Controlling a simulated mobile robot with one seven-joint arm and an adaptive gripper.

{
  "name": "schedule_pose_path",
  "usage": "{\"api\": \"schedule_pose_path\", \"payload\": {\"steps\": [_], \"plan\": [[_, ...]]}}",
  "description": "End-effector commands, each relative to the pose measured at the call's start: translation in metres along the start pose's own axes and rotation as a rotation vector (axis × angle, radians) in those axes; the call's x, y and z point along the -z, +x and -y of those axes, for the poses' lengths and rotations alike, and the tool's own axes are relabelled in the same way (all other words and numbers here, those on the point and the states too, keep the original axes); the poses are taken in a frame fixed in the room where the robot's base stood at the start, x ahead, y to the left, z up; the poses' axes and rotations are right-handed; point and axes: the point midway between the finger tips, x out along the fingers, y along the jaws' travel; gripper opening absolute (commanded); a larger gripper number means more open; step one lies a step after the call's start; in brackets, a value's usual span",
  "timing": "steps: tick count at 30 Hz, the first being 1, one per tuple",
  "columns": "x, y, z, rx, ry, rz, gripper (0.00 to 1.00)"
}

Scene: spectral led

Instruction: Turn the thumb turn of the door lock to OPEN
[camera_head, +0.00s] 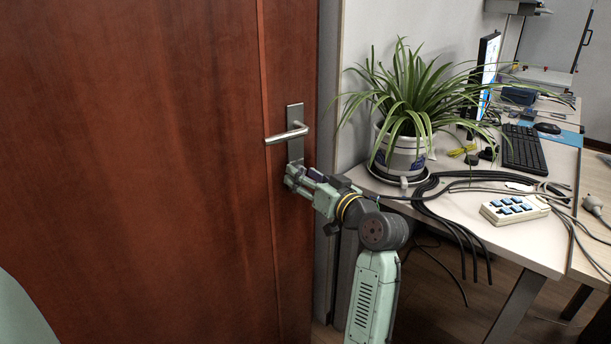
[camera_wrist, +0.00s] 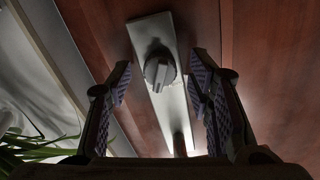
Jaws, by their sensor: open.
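The brown wooden door (camera_head: 150,150) fills the left of the head view. Its metal lock plate (camera_head: 294,112) carries a lever handle (camera_head: 287,134). The thumb turn (camera_wrist: 158,70) is a round grey knob with a raised grip on the plate (camera_wrist: 150,27) in the wrist view; my gripper hides it in the head view. My gripper (camera_head: 291,178) is at the lower part of the plate. In the wrist view its two padded fingers (camera_wrist: 160,82) are apart, one on each side of the thumb turn, with gaps between. Any OPEN marking is too small to read.
A desk (camera_head: 460,225) stands to the right of the door, with a potted plant (camera_head: 405,150), black cables (camera_head: 440,205), a white button box (camera_head: 514,209) and a keyboard (camera_head: 524,150). My arm passes close to the desk's left edge. Plant leaves (camera_wrist: 35,145) show at the wrist view's lower left.

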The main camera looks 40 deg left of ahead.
Motion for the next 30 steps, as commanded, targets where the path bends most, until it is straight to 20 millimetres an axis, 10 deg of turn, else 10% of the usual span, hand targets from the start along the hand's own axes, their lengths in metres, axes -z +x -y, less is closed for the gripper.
{"api": "schedule_pose_path", "payload": {"steps": [30], "plan": [[-0.0003, -0.0002, 0.0002, 0.001, -0.001, 0.0, 0.0]]}}
